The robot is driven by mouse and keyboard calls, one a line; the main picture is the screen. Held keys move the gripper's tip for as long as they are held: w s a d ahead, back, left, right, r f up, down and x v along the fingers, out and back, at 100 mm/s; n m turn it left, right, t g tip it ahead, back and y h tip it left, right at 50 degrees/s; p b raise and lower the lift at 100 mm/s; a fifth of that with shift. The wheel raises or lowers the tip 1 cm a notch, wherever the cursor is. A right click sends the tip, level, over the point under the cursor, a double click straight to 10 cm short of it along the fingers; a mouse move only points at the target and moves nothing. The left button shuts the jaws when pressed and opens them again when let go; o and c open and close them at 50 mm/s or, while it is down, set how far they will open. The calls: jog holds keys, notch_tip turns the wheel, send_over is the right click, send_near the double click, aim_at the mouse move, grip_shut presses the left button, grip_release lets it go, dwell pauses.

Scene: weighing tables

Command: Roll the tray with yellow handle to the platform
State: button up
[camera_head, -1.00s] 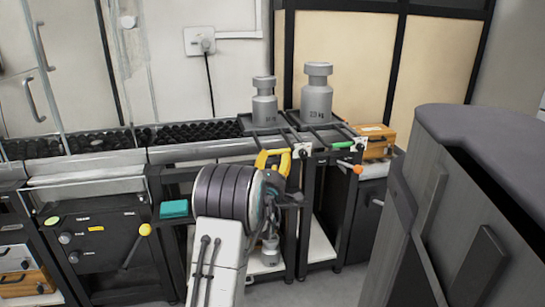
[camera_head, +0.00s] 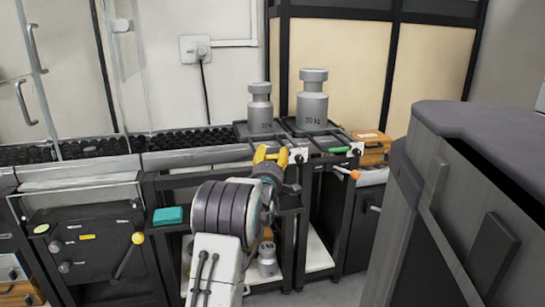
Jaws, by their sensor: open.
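The tray with the yellow handle (camera_head: 260,154) is at the left of two dark trays at the end of the roller track. A smaller grey weight (camera_head: 260,108) stands on it. My gripper (camera_head: 278,162) is at the yellow handle, partly hidden behind my arm. Its fingers overlap the handle in the picture; I cannot tell whether they touch it. The neighbouring tray has a green handle (camera_head: 340,150) and carries a larger grey weight (camera_head: 313,98). The black roller track (camera_head: 95,145) runs off to the left.
A dark panel (camera_head: 80,245) with a yellow-knobbed lever stands at the lower left. A teal box (camera_head: 168,215) lies beside it. An orange knob (camera_head: 354,174) and wooden box (camera_head: 371,148) are at the right. A large grey cabinet (camera_head: 470,200) fills the right side.

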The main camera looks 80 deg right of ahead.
jog(key=shift+o, duration=0.2)
grip_shut()
jog(key=shift+w, duration=0.1)
